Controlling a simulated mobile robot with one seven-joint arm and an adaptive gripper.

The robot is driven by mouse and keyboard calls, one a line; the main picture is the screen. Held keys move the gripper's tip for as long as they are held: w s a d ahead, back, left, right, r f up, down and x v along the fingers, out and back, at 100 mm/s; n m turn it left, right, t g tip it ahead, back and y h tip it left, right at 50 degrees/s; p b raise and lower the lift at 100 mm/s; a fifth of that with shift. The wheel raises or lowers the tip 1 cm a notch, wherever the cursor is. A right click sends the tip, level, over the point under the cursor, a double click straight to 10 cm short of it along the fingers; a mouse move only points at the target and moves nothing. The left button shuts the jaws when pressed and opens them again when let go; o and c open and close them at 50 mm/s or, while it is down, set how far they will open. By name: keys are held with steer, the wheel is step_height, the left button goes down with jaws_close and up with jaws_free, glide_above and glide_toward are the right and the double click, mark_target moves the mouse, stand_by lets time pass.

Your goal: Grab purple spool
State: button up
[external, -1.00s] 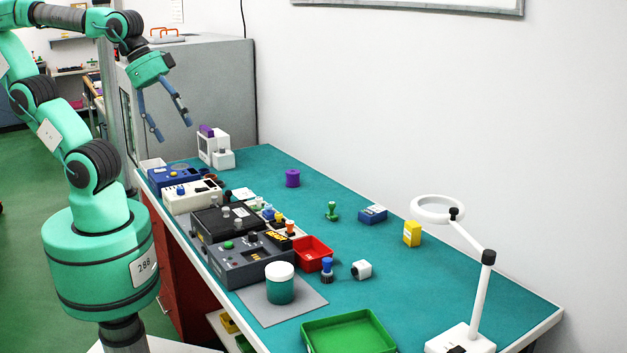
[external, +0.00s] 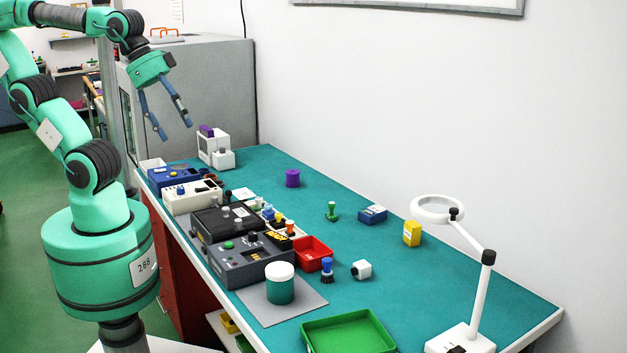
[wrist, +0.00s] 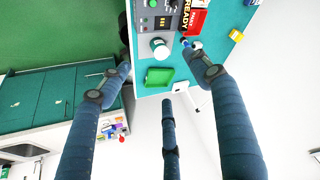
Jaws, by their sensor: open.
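The purple spool (external: 292,178) stands upright on the teal bench top, toward the back edge near the wall, with clear mat around it. My gripper (external: 175,131) is open and empty, raised above the far left end of the bench, to the left of the spool and higher than it. In the wrist view its blue fingers (wrist: 160,95) are spread with nothing between them. The spool cannot be made out in the wrist view.
Several test boxes (external: 240,259) line the front edge. A green stamp (external: 332,210), a blue box (external: 373,215), a red bin (external: 313,252), a green tray (external: 348,334) and a magnifier lamp (external: 487,290) stand rightward.

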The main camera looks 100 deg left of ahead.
steer(key=w+a+r+n+p, duration=0.1)
steer(key=w+a+r+p, duration=0.15)
steer(key=w+a, duration=0.45)
steer(key=w+a+f+n+g+p, duration=0.1)
steer(key=w+a, duration=0.4)
steer(key=a, duration=0.4)
steer(key=w+a+f+n+g+y+p, duration=0.1)
steer(key=w+a, duration=0.4)
steer(key=a, duration=0.3)
steer(key=w+a+f+n+g+p, duration=0.1)
steer(key=w+a+f+p, duration=0.1)
steer(key=w+a, duration=0.5)
steer(key=n+g+h+p, duration=0.1)
steer(key=n+g+p, duration=0.2)
steer(key=n+p, duration=0.15)
glide_above(294, 171)
step_height(294, 171, down, 25)
steer(key=shift+d+m, duration=0.1)
steer(key=shift+m, duration=0.35)
steer(key=shift+f, duration=4.25)
